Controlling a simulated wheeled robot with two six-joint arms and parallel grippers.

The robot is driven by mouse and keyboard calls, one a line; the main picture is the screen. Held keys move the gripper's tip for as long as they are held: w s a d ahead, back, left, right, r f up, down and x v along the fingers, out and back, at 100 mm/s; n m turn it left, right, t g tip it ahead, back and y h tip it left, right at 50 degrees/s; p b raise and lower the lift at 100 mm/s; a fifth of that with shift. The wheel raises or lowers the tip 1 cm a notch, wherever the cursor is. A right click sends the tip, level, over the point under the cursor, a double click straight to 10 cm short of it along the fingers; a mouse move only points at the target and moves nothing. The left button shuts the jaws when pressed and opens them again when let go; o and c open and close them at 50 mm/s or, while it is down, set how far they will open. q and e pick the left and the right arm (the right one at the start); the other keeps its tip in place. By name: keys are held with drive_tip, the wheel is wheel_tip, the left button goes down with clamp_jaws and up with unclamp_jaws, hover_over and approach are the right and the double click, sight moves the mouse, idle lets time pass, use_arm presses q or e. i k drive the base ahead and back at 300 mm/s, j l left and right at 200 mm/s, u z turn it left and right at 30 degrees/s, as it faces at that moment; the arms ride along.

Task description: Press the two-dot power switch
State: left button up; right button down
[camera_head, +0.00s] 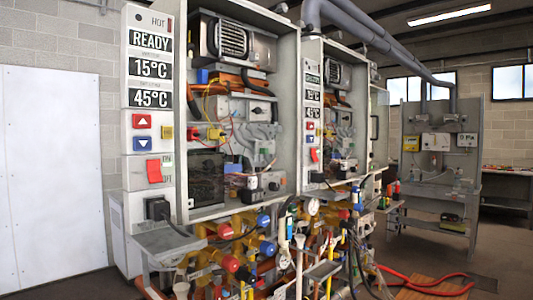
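The near heater's control panel (148,95) stands at the left and shows READY, 15°C and 45°C. Low on it is a red rocker switch (154,171), with small marks beside it too small to read. Above the switch are a red up button (142,121) and a blue down button (142,143). A second heater panel (313,110) behind to the right has its own smaller red switch (314,155). I cannot make out two dots on either switch. Neither of my grippers is in view.
Below the heaters are many pipes, valves and red and blue knobs (231,263). A grey shelf (168,238) juts out under the near panel, beside a black plug (157,208). A red hose (430,287) lies on the floor at right. A grey stand (440,170) is further back.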

sight(313, 151)
drive_tip(key=i+l+z, duration=0.15)
drive_tip(key=i, duration=0.4)
drive_tip(key=i+l+z, duration=0.2)
drive_tip(key=i, duration=0.35)
drive_tip(key=i+l+z, duration=0.15)
drive_tip(key=i, duration=0.4)
